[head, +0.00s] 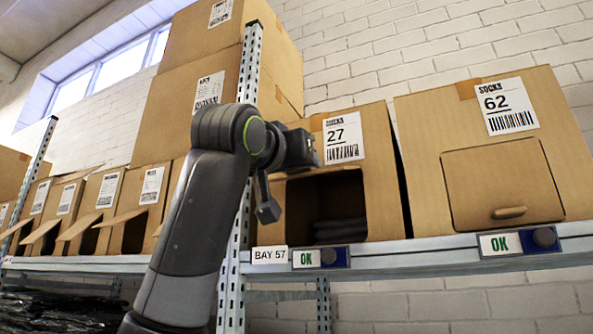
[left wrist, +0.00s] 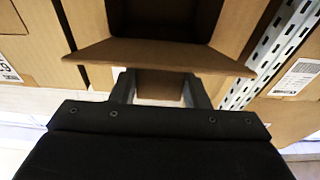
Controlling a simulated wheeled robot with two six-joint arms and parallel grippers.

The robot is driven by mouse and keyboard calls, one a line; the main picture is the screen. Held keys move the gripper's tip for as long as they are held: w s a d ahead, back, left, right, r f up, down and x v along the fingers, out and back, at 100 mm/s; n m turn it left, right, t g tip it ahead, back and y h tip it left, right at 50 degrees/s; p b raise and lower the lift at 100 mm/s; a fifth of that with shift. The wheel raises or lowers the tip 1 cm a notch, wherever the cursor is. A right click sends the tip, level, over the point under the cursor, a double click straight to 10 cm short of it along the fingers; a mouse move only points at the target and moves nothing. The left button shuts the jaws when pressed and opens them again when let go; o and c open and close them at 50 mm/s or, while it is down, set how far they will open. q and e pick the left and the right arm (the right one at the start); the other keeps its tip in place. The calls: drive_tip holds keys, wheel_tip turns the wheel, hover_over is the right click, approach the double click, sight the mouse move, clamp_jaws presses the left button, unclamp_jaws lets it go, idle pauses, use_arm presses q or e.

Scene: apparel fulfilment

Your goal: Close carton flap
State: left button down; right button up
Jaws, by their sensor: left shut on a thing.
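The carton marked 27 (head: 378,190) stands on the shelf with its front opening dark and uncovered. Dark folded goods (head: 341,230) lie inside. Its brown flap (left wrist: 160,53) juts out from the opening in the left wrist view, its wide free edge towards me. My left gripper (left wrist: 160,90) is at that free edge, its fingers apart on either side of a brown part, shut on the flap. In the head view my left gripper (head: 300,150) is at the top left of the opening and hides most of the flap. My right gripper is not in view.
The carton marked 62 (head: 440,140) stands to the right with its flap shut. A perforated shelf post (head: 238,180) is close on the left. Several cartons with open flaps stand farther left. The shelf edge (head: 410,254) carries green OK tags.

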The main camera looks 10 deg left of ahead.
use_arm(q)
drive_tip(key=f+t+b, duration=0.2)
drive_tip(key=f+b, duration=0.1)
drive_tip(key=shift+w+d+h, duration=0.1)
drive_tip(key=shift+w+h, duration=0.2)
drive_tip(key=shift+w, duration=0.1)
drive_tip(key=shift+w+d+f+t+b, duration=0.1)
drive_tip(key=shift+w+f+t+b, duration=0.15)
drive_tip(key=shift+f+t+b, duration=0.25)
drive_tip(key=c, duration=2.2)
unclamp_jaws()
drive_tip(key=shift+w+d+f+b, duration=0.15)
drive_tip(key=shift+w+f+b, duration=0.3)
drive_tip(key=shift+w+f, duration=0.05)
drive_tip(key=c, duration=2.2)
unclamp_jaws()
drive_tip(key=c, duration=0.8)
unclamp_jaws()
drive_tip(key=shift+w, duration=0.1)
